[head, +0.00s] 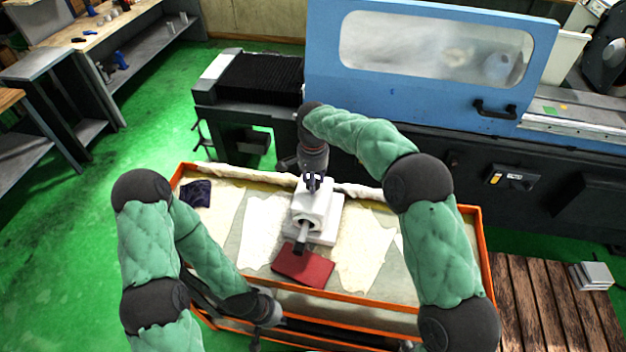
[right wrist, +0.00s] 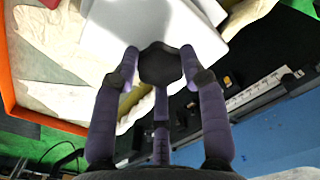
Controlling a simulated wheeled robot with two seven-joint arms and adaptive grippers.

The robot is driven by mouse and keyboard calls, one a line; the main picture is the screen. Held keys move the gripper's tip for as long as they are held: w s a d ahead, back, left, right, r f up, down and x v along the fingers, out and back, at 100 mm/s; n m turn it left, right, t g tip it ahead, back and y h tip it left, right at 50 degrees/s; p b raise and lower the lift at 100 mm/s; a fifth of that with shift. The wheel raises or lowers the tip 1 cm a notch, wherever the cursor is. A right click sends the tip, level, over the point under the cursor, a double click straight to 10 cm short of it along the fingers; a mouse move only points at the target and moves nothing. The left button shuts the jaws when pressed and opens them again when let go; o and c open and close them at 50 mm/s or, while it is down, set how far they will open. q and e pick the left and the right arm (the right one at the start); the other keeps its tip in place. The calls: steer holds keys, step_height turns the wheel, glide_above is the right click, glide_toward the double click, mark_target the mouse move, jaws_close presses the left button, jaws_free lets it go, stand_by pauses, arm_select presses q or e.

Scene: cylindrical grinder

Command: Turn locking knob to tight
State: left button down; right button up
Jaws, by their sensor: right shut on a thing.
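The black locking knob (right wrist: 160,64) sits on a white fixture (head: 315,205). The fixture stands on the orange-rimmed table, with a dark shaft (head: 301,240) sticking out of its front. My right gripper (head: 313,184) reaches down onto the fixture's top from above. In the right wrist view its purple fingers (right wrist: 160,72) are closed around the knob. In the head view the knob is hidden by the gripper. No marking of the knob's turn position can be read. My left gripper (head: 264,312) hangs low by the table's front edge; its fingers cannot be made out.
A red pad (head: 303,266) lies in front of the fixture, and pale cloths (head: 364,245) spread over the table. A dark blue cloth (head: 196,194) lies at the left corner. The blue grinder cover (head: 340,105) stands close behind. A raised orange rim (head: 473,225) edges the table.

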stand_by(0.4)
steer(key=o, duration=1.2)
steer(key=shift+c, duration=0.2)
step_height(320, 180, up, 12)
